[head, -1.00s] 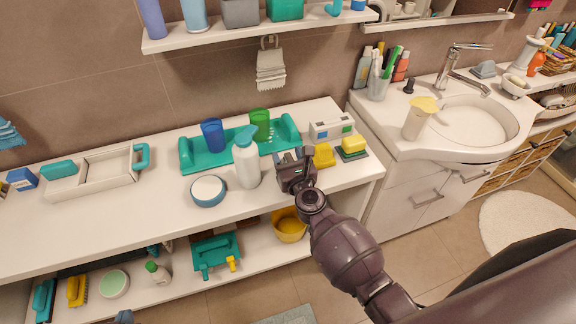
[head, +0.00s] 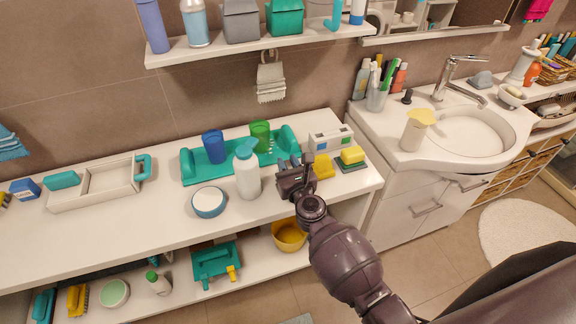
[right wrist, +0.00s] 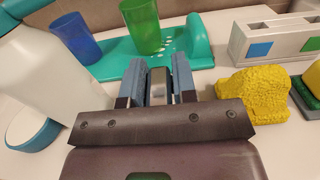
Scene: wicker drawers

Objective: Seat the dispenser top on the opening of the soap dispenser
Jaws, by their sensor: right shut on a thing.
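The soap dispenser, a white bottle (head: 247,176), stands upright on the white counter. A teal top (head: 246,149) is at its mouth; I cannot tell how firmly it sits. In the right wrist view the bottle (right wrist: 40,75) is at the left, with the teal top (right wrist: 18,12) cut off at the corner. My right gripper (head: 294,164) is just right of the bottle, apart from it. In the right wrist view its blue-grey fingers (right wrist: 158,78) stand either side of a small grey thing (right wrist: 158,90), which I cannot identify. My left gripper is out of view.
A teal tray (head: 195,170) with a blue cup (head: 213,147) and a green cup (head: 260,134) lies behind. A round teal-rimmed dish (head: 208,202) is left of the bottle. A yellow lump (head: 323,167) is right of my gripper. The counter's left front is clear.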

